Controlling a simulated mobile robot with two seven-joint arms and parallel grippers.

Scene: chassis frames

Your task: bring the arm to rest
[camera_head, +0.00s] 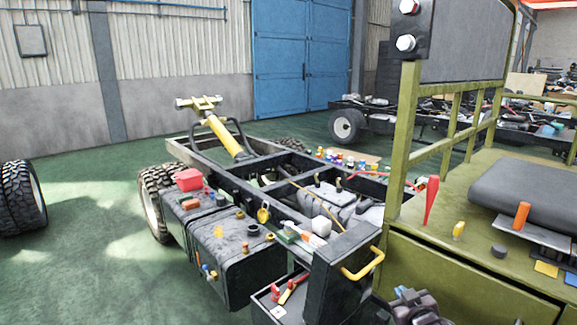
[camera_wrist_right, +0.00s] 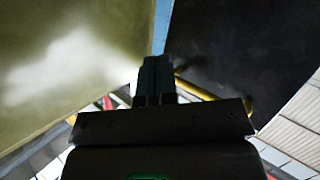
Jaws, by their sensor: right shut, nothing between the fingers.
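My right arm shows at the bottom of the head view, right of centre, with only its gripper end (camera_head: 416,306) in frame. It is beside a dark box-like post with a yellow handle (camera_head: 362,264) and in front of the olive bench (camera_head: 450,270). In the right wrist view the fingers of my right gripper (camera_wrist_right: 157,78) are together, with nothing between them. An olive surface (camera_wrist_right: 70,70) fills the upper left of that view and a dark panel (camera_wrist_right: 245,50) the upper right. Whether the fingers touch either cannot be told. My left gripper is in neither view.
A truck chassis (camera_head: 265,165) carries many small parts and tools. An open dark tray (camera_head: 262,300) with red-handled pliers is left of my right gripper.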

